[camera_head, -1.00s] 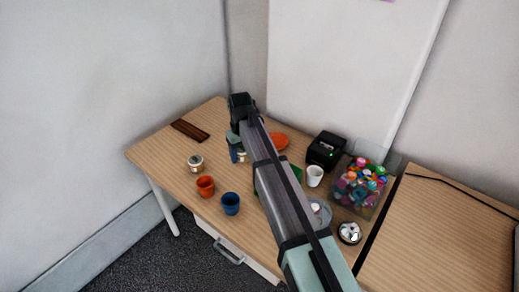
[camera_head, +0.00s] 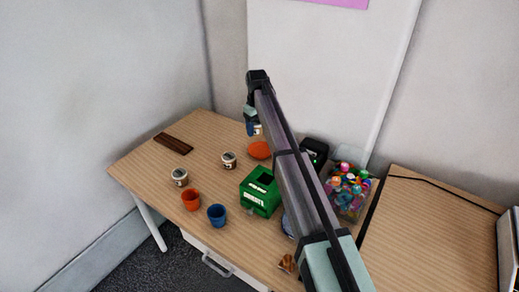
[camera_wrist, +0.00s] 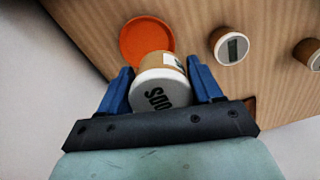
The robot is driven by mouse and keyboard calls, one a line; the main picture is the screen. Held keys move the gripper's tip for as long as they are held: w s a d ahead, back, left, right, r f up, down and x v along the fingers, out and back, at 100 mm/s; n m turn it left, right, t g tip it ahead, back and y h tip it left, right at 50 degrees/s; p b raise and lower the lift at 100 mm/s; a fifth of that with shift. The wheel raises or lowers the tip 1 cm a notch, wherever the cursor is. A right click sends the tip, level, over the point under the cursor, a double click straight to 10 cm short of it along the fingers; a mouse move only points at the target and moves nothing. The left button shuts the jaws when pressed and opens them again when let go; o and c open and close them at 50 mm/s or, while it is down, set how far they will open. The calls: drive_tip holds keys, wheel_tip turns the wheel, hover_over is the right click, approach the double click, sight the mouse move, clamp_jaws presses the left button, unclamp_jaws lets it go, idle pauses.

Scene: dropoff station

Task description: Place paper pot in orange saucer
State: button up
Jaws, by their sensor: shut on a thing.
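My gripper (camera_wrist: 160,92) has its blue fingers shut on the paper pot (camera_wrist: 162,92), which has a brown side, a white label and a pale round face with dark letters. In the head view my gripper (camera_head: 253,128) holds the pot above the far part of the table, close to the orange saucer (camera_head: 259,150). The saucer is flat, round and empty. In the wrist view the saucer (camera_wrist: 147,35) lies on the table beyond the pot, which overlaps its lower edge. The pot appears to be off the table.
Two similar pots, one nearer the saucer (camera_head: 229,160) and one farther left (camera_head: 180,177), stand on the table. An orange cup (camera_head: 190,200), a blue cup (camera_head: 216,215) and a green box (camera_head: 258,197) are in front. A clear bin (camera_head: 347,200) stands right. A dark wooden piece (camera_head: 173,144) lies left.

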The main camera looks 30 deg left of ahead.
drive_tip(key=shift+f, duration=4.95)
drive_tip(key=shift+f, duration=0.45)
drive_tip(key=o, duration=1.1)
drive_tip(key=shift+r, duration=0.1)
wheel_tip(320, 180, up, 13)
drive_tip(key=shift+f, duration=0.1)
